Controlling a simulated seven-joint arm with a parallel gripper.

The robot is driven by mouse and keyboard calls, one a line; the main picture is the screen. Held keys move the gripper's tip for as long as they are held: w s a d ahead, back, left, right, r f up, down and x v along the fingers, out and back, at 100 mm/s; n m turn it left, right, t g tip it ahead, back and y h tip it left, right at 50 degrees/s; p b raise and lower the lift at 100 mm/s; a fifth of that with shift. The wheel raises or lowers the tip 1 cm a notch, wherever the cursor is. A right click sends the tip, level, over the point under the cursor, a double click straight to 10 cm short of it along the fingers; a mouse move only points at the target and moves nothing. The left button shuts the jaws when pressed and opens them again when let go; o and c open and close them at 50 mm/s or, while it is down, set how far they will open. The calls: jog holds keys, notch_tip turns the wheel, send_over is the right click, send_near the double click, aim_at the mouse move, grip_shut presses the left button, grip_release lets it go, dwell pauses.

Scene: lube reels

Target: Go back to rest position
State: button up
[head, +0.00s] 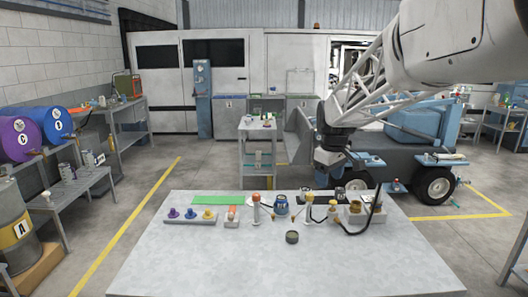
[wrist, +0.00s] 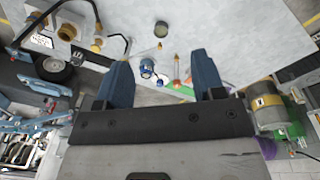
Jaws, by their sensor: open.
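My gripper (head: 329,172) hangs from the arm above the back part of the grey worktable (head: 270,262) in the head view. In the wrist view its two blue fingers (wrist: 161,64) are spread apart with nothing held between them. A blue jar (head: 281,206) stands on the table below and left of the gripper; it also shows between the fingers in the wrist view (wrist: 147,68). A small dark round cup (head: 292,237) sits alone nearer the table's middle. The exact height of the gripper above the table is hard to tell.
A tray with purple and yellow knobs (head: 190,217) and a green mat (head: 218,199) lie at the table's back left. Orange-topped bottles (head: 256,206) and a fixture with a brass cup (head: 355,209) and black cable line the back. The front of the table is clear.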

jog(key=s+f+m, duration=0.2)
jog(key=s, duration=1.1)
jog(key=s+f+m+t, duration=0.1)
jog(key=s+f+m, duration=0.1)
jog(key=s, duration=1.1)
jog(key=s+f+m, duration=0.1)
jog(key=s+m, duration=0.3)
jog(key=s, duration=0.9)
jog(key=shift+s+a+f, duration=0.25)
jog(key=shift+s+f, duration=0.15)
